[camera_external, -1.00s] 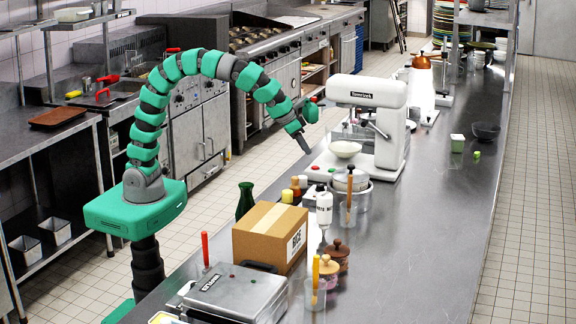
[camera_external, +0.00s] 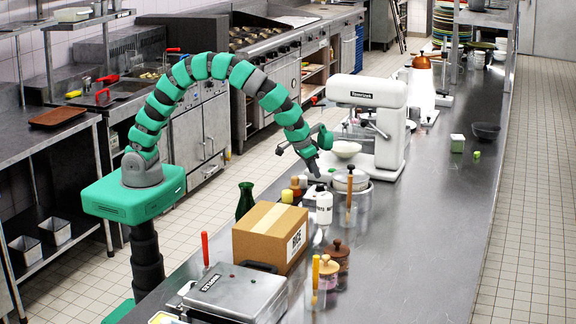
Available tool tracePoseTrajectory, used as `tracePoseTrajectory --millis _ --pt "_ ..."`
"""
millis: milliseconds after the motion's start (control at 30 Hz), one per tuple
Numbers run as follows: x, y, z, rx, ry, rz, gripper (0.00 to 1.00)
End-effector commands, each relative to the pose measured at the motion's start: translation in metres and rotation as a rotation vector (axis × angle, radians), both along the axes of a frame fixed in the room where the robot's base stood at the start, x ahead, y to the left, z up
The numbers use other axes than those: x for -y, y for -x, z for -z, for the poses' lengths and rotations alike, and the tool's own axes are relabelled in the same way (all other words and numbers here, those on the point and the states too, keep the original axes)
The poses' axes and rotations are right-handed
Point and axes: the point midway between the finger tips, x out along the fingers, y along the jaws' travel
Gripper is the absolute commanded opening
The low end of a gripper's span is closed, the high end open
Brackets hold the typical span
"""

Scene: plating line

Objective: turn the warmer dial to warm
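My gripper (camera_external: 315,170) hangs from the arched green arm over the counter, pointing down, just left of the white mixer's bowl and behind the lidded pot. Its fingers are small and dark here, and I cannot tell whether they are open or shut. Nothing visible hangs from it. A round steel pot with a lid (camera_external: 349,182), perhaps the warmer, stands just right of and below the gripper in the picture. I cannot make out a dial or its setting. Whether the gripper touches anything is unclear.
The white stand mixer (camera_external: 372,122) stands behind the pot. A white bottle (camera_external: 324,207), sauce bottles (camera_external: 296,188), a green bottle (camera_external: 245,200) and a cardboard box (camera_external: 268,235) crowd the near side. The counter's right side (camera_external: 425,220) is mostly clear.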

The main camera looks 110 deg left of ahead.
Motion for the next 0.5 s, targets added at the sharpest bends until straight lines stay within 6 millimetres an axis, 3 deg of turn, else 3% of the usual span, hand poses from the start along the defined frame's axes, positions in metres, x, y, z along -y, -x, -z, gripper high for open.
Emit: tracePoseTrajectory --millis 200,500 --pt "-0.009 -0.008 0.032 -0.003 0.001 -0.001 0.35" --pt "-0.015 -0.014 0.052 -0.004 0.000 0.000 0.35"
